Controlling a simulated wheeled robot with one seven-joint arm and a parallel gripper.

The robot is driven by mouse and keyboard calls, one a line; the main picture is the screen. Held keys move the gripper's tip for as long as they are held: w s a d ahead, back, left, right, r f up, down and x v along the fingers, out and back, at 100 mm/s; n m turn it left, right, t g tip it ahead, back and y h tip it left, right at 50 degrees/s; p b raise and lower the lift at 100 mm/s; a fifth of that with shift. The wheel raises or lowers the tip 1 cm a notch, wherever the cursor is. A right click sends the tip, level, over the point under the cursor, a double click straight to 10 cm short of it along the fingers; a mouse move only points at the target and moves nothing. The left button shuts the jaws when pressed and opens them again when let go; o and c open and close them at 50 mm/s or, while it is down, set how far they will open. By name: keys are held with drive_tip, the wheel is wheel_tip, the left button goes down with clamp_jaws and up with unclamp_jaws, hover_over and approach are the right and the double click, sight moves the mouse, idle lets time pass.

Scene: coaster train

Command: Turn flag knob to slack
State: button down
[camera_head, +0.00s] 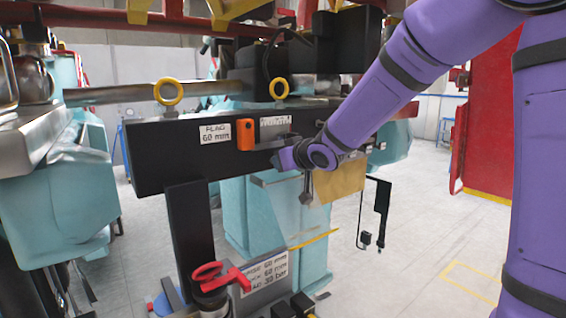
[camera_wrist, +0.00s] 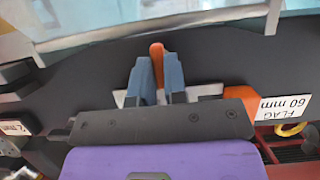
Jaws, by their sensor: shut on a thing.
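A black beam (camera_head: 160,150) crosses the middle of the head view and carries a label reading "FLAG 60 mm" (camera_head: 214,133). In the wrist view this label (camera_wrist: 283,107) is upside down at the right. My gripper (camera_head: 282,158) is at the beam's front face, right of an orange block (camera_head: 245,134). In the wrist view my gripper's blue-grey fingers (camera_wrist: 158,82) are shut on a narrow orange knob (camera_wrist: 157,52), whose rounded end shows between them. The orange block also shows partly at the right (camera_wrist: 240,97). The knob's base and its turn setting are hidden.
A white scale plate (camera_head: 276,121) is on the beam just above my gripper. Two yellow rings (camera_head: 168,93) stand on the beam. A tan tag (camera_head: 341,182) hangs right of my gripper. A red-handled part (camera_head: 222,277) stands lower down. Open floor lies at the right.

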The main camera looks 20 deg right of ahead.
drive_tip(key=c, duration=1.2)
unclamp_jaws()
drive_tip(key=shift+w, duration=0.1)
drive_tip(key=shift+o, duration=0.2)
drive_tip(key=v, duration=1)
drive_tip(key=shift+s+r, duration=0.2)
drive_tip(key=shift+s, duration=0.2)
